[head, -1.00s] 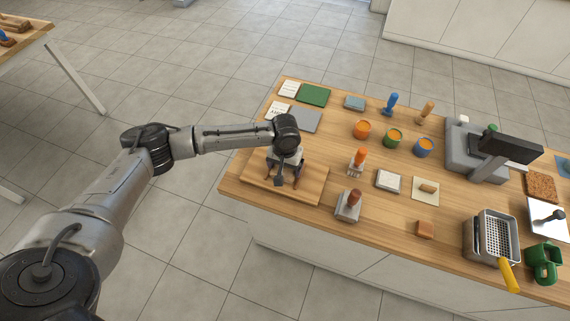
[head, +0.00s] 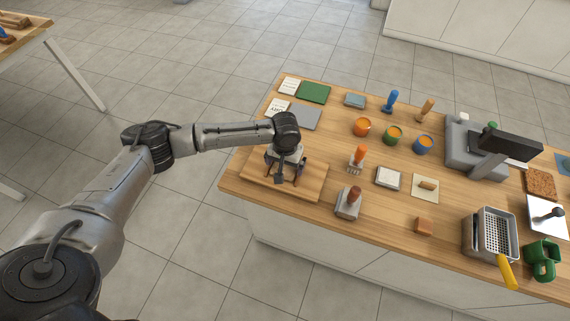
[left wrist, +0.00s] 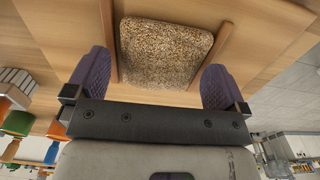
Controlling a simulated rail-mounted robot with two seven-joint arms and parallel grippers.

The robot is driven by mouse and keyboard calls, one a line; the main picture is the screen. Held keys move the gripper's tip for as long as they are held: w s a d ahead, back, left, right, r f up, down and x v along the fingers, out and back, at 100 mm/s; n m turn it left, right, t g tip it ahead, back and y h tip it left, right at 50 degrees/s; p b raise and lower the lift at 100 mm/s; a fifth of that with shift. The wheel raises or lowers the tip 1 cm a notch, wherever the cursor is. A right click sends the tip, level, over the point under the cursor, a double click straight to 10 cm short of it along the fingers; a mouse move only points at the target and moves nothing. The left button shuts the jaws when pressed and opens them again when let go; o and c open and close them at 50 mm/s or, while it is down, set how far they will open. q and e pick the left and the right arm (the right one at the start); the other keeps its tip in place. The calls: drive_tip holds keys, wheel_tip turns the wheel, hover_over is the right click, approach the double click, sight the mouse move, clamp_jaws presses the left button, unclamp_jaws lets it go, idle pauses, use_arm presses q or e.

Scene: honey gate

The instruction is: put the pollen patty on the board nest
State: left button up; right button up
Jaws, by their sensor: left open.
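The pollen patty (left wrist: 165,52), a speckled tan-brown block, lies on the board nest (left wrist: 262,30) between two thin wooden strips in the left wrist view. In the head view the board nest (head: 313,186) is the wooden board at the counter's near left corner; the patty there is hidden by my gripper. My left gripper (head: 287,174) is over the board, pointing down. In the left wrist view its purple-grey fingers (left wrist: 156,66) are open, one on each side of the patty, with gaps between. My right gripper is not in view.
Right of the board stand a brown-handled block (head: 348,204) and an orange-handled fork tool (head: 357,159). Behind it lie a grey plate (head: 305,118) and a green one (head: 314,92). Coloured pots (head: 393,135), a grey machine (head: 478,150) and a perforated metal box (head: 493,232) stand further right.

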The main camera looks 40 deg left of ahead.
sight(285, 166)
use_arm(q)
drive_tip(key=shift+r+p, duration=1.55)
drive_tip(key=shift+r, duration=4.7)
drive_tip(key=s+d+f+m, duration=0.1)
drive_tip(key=d+f, duration=0.1)
drive_tip(key=s+d+f+m, duration=0.1)
drive_tip(key=s+d+f, duration=0.1)
drive_tip(key=d, duration=0.1)
drive_tip(key=s+d+f+m, duration=0.1)
drive_tip(key=d+f, duration=0.1)
drive_tip(key=d, duration=0.1)
drive_tip(key=shift+s+f+m+t+h, duration=0.2)
drive_tip(key=shift+s+m+t+h, duration=0.1)
drive_tip(key=shift+h, duration=0.1)
drive_tip(key=s+d+f+m+t+h, duration=0.1)
drive_tip(key=s+d+f+m+h, duration=0.2)
drive_tip(key=s+d, duration=0.45)
drive_tip(key=s+a+f+t+y, duration=0.1)
drive_tip(key=s+a, duration=0.1)
drive_tip(key=s, duration=0.6)
drive_tip(key=s+a+f+t+y, duration=0.1)
drive_tip(key=s+a+y, duration=0.1)
drive_tip(key=s, duration=0.7)
drive_tip(key=shift+s+a+f+y, duration=0.2)
drive_tip(key=shift+a+f+y, duration=0.1)
drive_tip(key=shift+a, duration=0.4)
